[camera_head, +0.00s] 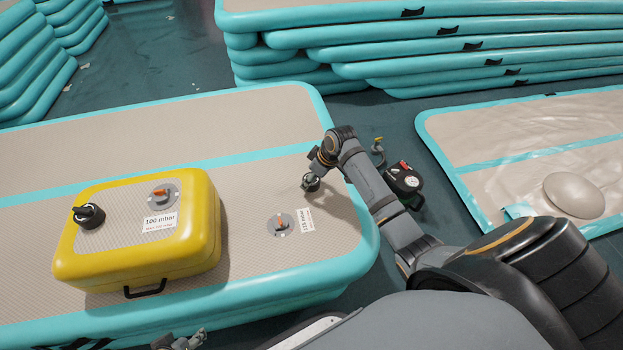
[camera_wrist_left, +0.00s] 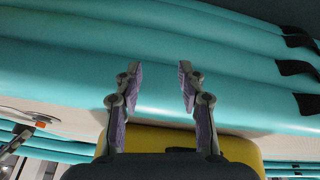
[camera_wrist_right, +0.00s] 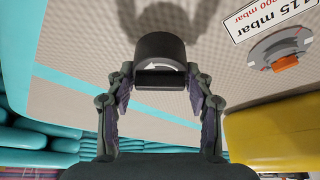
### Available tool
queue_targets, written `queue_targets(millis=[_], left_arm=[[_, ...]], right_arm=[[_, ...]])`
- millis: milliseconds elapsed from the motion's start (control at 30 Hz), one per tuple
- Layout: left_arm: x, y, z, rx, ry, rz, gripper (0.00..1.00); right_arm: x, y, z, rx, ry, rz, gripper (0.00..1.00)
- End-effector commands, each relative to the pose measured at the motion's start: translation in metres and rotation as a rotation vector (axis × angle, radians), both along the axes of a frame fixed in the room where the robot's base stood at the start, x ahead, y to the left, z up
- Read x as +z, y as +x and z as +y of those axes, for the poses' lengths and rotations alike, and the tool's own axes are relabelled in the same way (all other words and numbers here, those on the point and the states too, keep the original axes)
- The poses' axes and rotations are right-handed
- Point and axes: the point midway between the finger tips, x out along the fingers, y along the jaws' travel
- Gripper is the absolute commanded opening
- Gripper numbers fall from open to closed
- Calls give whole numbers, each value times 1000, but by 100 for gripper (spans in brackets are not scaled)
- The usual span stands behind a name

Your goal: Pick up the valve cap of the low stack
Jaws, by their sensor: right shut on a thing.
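The low stack (camera_head: 240,262) is a beige, teal-edged block of mats. A black valve cap with a white arrow (camera_wrist_right: 160,62) is between the fingers of my right gripper (camera_wrist_right: 158,95), which is shut on it. In the head view the cap (camera_head: 311,184) is over the right part of the stack, apart from the stack's valve (camera_head: 281,224) with its orange centre. A shadow lies on the mat beyond it in the right wrist view. My left gripper (camera_wrist_left: 159,75) is open and empty, facing the teal side of the stack; it shows partly at the head view's bottom edge (camera_head: 182,341).
A yellow inflatable block (camera_head: 135,262) stands on the stack, with another black cap (camera_head: 89,215) and an orange-centred valve (camera_head: 162,194). A dark pump with a gauge (camera_head: 404,182) stands right of the stack. A flatter mat (camera_head: 500,140) lies farther right; tall stacks (camera_head: 420,50) are behind.

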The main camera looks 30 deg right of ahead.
Motion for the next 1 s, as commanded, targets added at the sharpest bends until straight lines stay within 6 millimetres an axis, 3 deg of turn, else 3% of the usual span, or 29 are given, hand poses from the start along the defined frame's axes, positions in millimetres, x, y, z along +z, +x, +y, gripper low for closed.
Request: queue_targets(millis=[67, 267, 367, 500, 633, 800, 1000], left_arm=[[20, 0, 3, -5, 16, 45, 40], [55, -10, 16, -10, 74, 199, 40], [70, -15, 23, -5, 101, 269, 40], [26, -11, 32, 11, 116, 282, 40], [-1, -10, 37, 18, 124, 275, 40], [-18, -11, 40, 22, 130, 270, 40], [-22, -11, 41, 23, 131, 267, 40]], right_arm=[[27, 0, 0, 0, -1, -3, 29], [79, -48, 2, 3, -6, -1, 29], [93, -81, 4, 5, -7, 5, 29], [105, -112, 6, 2, -5, 3, 29], [111, -128, 8, 1, -3, 2, 29], [114, -138, 9, 0, -1, 0, 29], [114, -140, 9, -1, 1, -1, 29]])
